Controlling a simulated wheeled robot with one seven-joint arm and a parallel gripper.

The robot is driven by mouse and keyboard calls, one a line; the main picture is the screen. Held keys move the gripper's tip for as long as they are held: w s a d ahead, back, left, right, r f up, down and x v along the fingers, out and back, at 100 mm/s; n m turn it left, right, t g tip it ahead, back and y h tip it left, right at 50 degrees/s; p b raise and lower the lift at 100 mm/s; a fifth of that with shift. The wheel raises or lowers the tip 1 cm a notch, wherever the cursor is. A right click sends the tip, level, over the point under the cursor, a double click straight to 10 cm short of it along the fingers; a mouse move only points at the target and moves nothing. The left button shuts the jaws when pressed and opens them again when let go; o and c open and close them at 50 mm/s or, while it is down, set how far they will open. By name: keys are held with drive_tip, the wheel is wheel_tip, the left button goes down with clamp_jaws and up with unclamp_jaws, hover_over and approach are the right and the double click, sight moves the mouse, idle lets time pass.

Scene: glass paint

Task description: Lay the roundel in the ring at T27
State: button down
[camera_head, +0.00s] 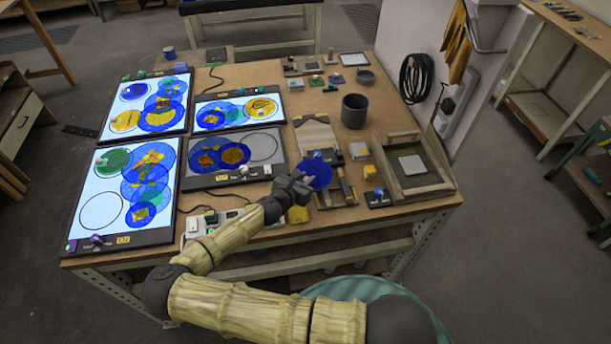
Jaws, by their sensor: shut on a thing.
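My gripper (302,187) is shut on a blue roundel (319,174), held tilted near the table's front middle, right of the panels. The near-left lit panel (75,232) has an empty dark ring (101,211) at its lower left and overlapping blue discs at its right. The unlit grey panel (225,180) has an empty ring (262,147) at its right and blue and amber discs at its left. Small yellow tags (123,240) mark the panels, but I cannot read which is T27. The fingertips are partly hidden by the gripper body.
Two more lit panels with discs stand behind, one at far left (105,133) and one at centre (203,99). A dark cup (354,110), a wooden tray (440,184) and small blocks occupy the right. A control box (215,222) sits at the front edge.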

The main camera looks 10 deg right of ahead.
sight(318, 188)
drive_tip(key=shift+s+f+n+t+y, duration=0.1)
drive_tip(key=shift+s+n+t+y, duration=0.1)
drive_tip(key=shift+n+t+y, duration=0.3)
drive_tip(key=shift+s+d+n+y+p, duration=0.15)
drive_tip(key=shift+d+n+y+p, duration=0.05)
drive_tip(key=shift+n+y+p, duration=0.2)
drive_tip(key=shift+s+d+r+n+t+y+p, duration=0.1)
drive_tip(key=shift+d+r+n+t+y+p, duration=0.1)
drive_tip(key=shift+d+r+n+t+y, duration=0.25)
drive_tip(key=shift+s+d+r+n+t+y+p, duration=0.15)
drive_tip(key=shift+d+n+t+y+p, duration=0.1)
drive_tip(key=shift+d+n+y, duration=0.35)
drive_tip(key=shift+s+d+r+n+t+y+p, duration=0.3)
drive_tip(key=shift+s+d+r+n+y+p, duration=0.15)
drive_tip(key=shift+d+r+n+y, duration=0.3)
drive_tip(key=s+r+n+y, duration=0.1)
drive_tip(key=r+n+y, duration=0.1)
drive_tip(key=s+r+n+y+p, duration=0.1)
drive_tip(key=r, duration=0.1)
drive_tip(key=shift+s+a+y, duration=0.3)
drive_tip(key=shift+y, duration=0.1)
drive_tip(key=shift+d, duration=0.1)
